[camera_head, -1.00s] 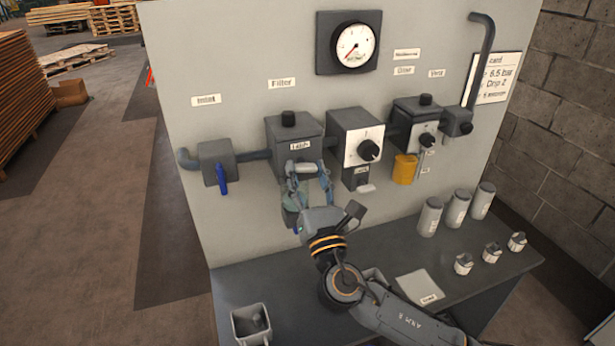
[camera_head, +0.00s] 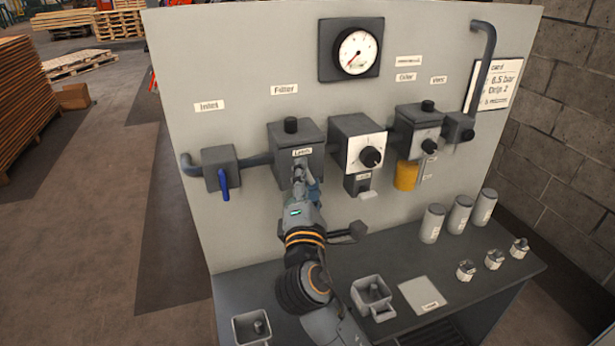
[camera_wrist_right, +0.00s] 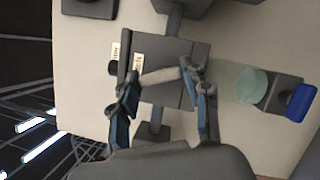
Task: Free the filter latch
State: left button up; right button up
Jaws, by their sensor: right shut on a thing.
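The filter housing (camera_head: 296,150) is a dark grey block with a black knob on top, under the "Filter" label on the panel. My right gripper (camera_head: 304,172) is at its front, just below the small "Latch" label. In the right wrist view, my right gripper (camera_wrist_right: 163,108) has a finger at each end of a pale grey latch bar (camera_wrist_right: 160,76) and is shut on it. The housing also shows there (camera_wrist_right: 172,52), with the translucent bowl (camera_wrist_right: 238,82) and a blue part (camera_wrist_right: 301,101) at its end. In the head view my gripper hides most of the latch and bowl. My left gripper is not in view.
The inlet valve (camera_head: 219,168) with a blue lever is left of the filter. The regulator block (camera_head: 357,142) with a black knob is close on the right. On the bench (camera_head: 440,313) stand grey canisters (camera_head: 432,223), small fittings and open grey holders (camera_head: 372,297).

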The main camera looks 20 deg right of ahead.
jog(key=shift+r+m+g+p, duration=0.15)
jog(key=shift+m+g+p, duration=0.6)
jog(key=shift+m, duration=1.05)
jog(key=o, duration=1.2)
jog(key=shift+c, duration=0.2)
jog(key=shift+s, duration=0.1)
jog(key=v, duration=1.1)
jog(key=shift+s, duration=0.4)
jog(key=shift+a, duration=0.1)
